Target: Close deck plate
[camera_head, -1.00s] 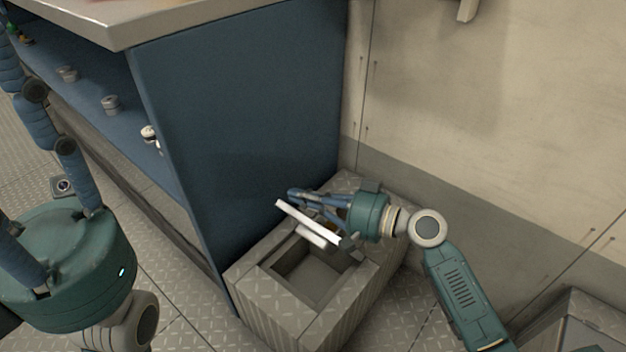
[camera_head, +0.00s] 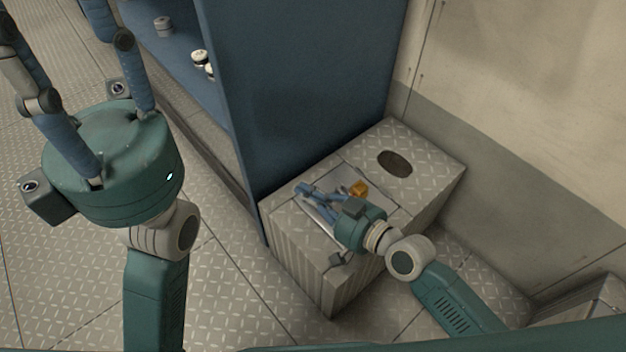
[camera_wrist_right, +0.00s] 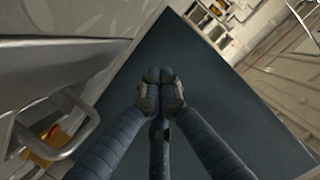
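The deck plate (camera_head: 383,207) lies in the top of the tread-patterned box (camera_head: 305,262) beside the blue cabinet. It looks level or nearly level with the top; the gripper hides part of it, and I cannot tell if it is fully seated. An orange part (camera_head: 358,188) shows on it, and also beside a metal handle in the right wrist view (camera_wrist_right: 45,142). My right gripper (camera_head: 308,190) is over the plate; its fingertips meet in the wrist view (camera_wrist_right: 160,76), with nothing between them. My left gripper (camera_head: 78,60) is away at the left, fingers spread and empty.
The blue cabinet side (camera_head: 300,90) rises directly behind the box, and the beige wall (camera_head: 520,120) stands to the right. A dark oval opening (camera_head: 395,163) is in the box top. Small items stand on the shelf (camera_head: 185,50). Patterned floor (camera_head: 250,290) is clear in front.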

